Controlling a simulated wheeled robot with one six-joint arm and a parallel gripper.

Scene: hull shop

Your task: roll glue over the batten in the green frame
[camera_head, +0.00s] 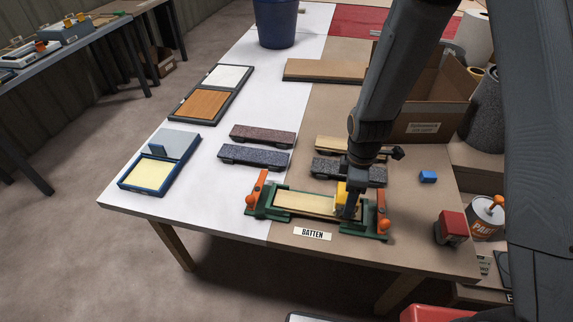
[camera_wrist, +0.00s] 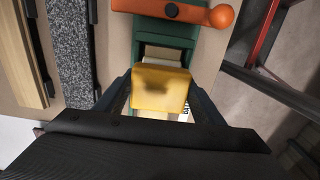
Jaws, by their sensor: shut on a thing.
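The green frame (camera_head: 283,217) lies at the table's front edge, with the pale wooden batten (camera_head: 305,204) in it. Orange clamp handles (camera_head: 257,187) stand at both its ends. My gripper (camera_head: 349,208) is over the frame's right part, shut on a yellow block-shaped tool (camera_head: 341,194). The tool (camera_wrist: 160,88) fills the space between my fingers in the wrist view. I cannot tell whether its underside touches the batten or which part is the roller. Part of the frame's green end (camera_wrist: 165,32) shows beyond it. A blue tray with a pale yellow fill (camera_head: 126,184) stands at the left.
Dark speckled blocks (camera_head: 254,156) and a light wooden strip (camera_head: 337,144) lie behind the frame. A small blue block (camera_head: 428,176), a red-topped block (camera_head: 452,225) and a paint can (camera_head: 487,218) are on the right. A cardboard box (camera_head: 425,122) stands behind.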

